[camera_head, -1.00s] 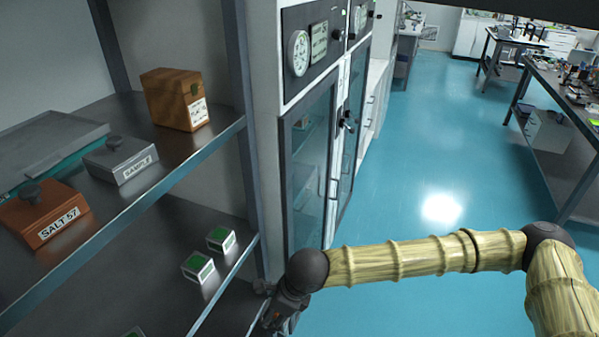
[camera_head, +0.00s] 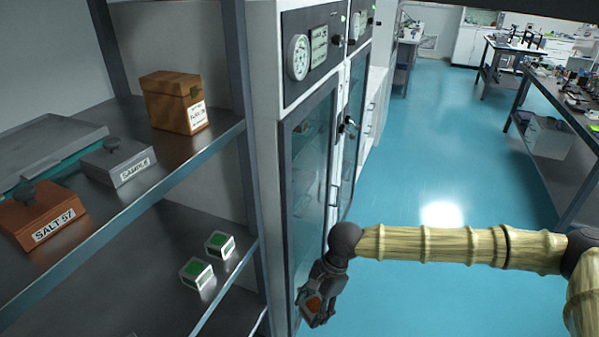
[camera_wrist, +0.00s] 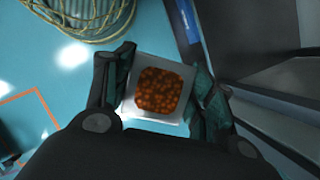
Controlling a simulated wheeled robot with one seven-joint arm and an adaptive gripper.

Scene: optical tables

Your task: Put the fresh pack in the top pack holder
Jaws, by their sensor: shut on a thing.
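My gripper (camera_head: 312,308) hangs in front of the lower glass door, to the right of the shelf rack. It is shut on a small square pack (camera_wrist: 160,90) with a pale frame and orange-brown beads in its window. The wrist view shows the pack between both fingers, its beaded face toward the camera. The pack's orange face (camera_head: 314,303) also shows in the head view. Two small white packs with green tops, a nearer one (camera_head: 197,273) and a farther one (camera_head: 220,245), stand on the lower shelf. I cannot make out the top pack holder in either view.
The upper shelf (camera_head: 160,190) holds a wooden box (camera_head: 177,101), a grey SAMPLE box (camera_head: 119,161) and an orange SALT 57 box (camera_head: 43,214). A rack post (camera_head: 247,150) and a glass-doored cabinet (camera_head: 312,165) stand beside my gripper. The blue floor (camera_head: 430,180) is open to the right.

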